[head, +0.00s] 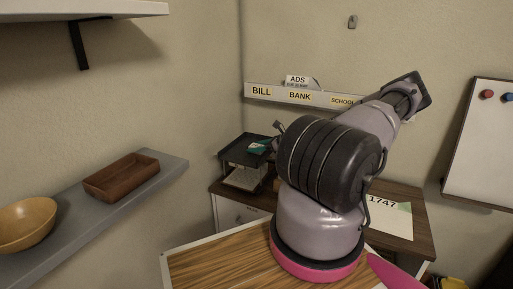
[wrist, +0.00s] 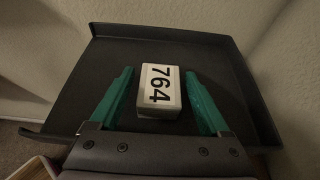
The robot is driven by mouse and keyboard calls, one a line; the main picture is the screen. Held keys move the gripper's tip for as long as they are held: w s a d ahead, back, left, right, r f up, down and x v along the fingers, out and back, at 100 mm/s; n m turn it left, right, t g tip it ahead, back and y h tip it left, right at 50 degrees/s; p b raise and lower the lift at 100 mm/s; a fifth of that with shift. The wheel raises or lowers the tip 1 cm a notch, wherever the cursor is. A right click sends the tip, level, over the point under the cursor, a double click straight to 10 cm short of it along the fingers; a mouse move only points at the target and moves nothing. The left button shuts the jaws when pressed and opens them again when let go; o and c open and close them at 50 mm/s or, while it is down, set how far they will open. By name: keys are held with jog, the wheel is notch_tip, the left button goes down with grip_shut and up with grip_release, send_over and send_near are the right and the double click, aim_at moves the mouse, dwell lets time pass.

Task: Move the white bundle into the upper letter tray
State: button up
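The white bundle (wrist: 159,90), marked 764, is in the wrist view inside the black upper letter tray (wrist: 85,75). It appears to lie on the tray's floor, toward the middle. My gripper (wrist: 159,72) has a green finger on each side of the bundle, with dark tray floor showing between each finger and the bundle. The gripper is open around it and reaches in over the tray. In the head view the upper letter tray (head: 236,147) stands on the cabinet, with a green finger of mine over its right side. The bundle cannot be made out there.
A lower tray (head: 243,179) with pale paper sits beneath the upper one. A wall rack (head: 300,97) labelled BILL, BANK and SCHOOL is behind. A paper marked 1747 (head: 391,219) lies to the right.

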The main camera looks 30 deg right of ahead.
jog(key=shift+r, duration=0.1)
jog(key=shift+s+d+r, duration=0.15)
jog(key=shift+s+d, duration=0.05)
jog(key=v, duration=1.1)
jog(key=s+a+r+n+g+h, duration=0.2)
jog(key=s+a+r+n+g, duration=0.2)
jog(key=a+r+n, duration=0.5)
jog(key=s+a+r+n+g+h, duration=0.35)
jog(key=a+r+n, duration=0.25)
jog(key=a+r, duration=0.4)
jog(key=s+a+r+n+t, duration=0.2)
jog(key=s+a+r+n, duration=0.2)
jog(key=s+r, duration=0.5)
jog(key=s+a+r+n+t, duration=0.2)
jog(key=s+a+r+n, duration=0.2)
jog(key=s+r, duration=0.5)
jog(key=shift+s+r+n+h, duration=0.25)
jog(key=shift+r+n+h, duration=0.15)
jog(key=shift+n, duration=0.2)
jog(key=shift+c, duration=0.2)
